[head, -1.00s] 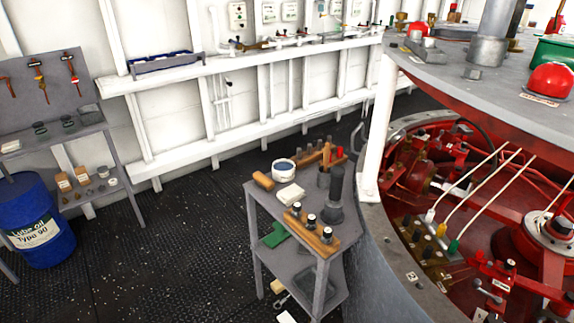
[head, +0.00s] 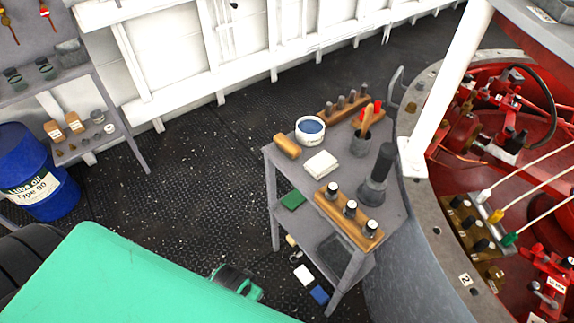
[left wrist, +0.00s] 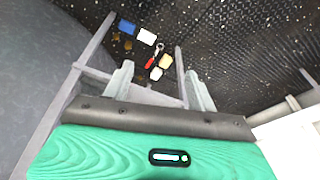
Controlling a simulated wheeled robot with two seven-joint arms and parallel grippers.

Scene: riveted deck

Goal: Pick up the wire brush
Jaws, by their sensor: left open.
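I cannot single out the wire brush with certainty. My right gripper is not in view.
The grey cart (head: 272,185) also carries a white tub (head: 310,130), a white cloth (head: 321,163), a dark pestle-shaped tool (head: 380,170) and wooden racks (head: 348,216). The red machinery pit (head: 500,120) is to the right. A blue drum (head: 35,180) stands left, with open deck between.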

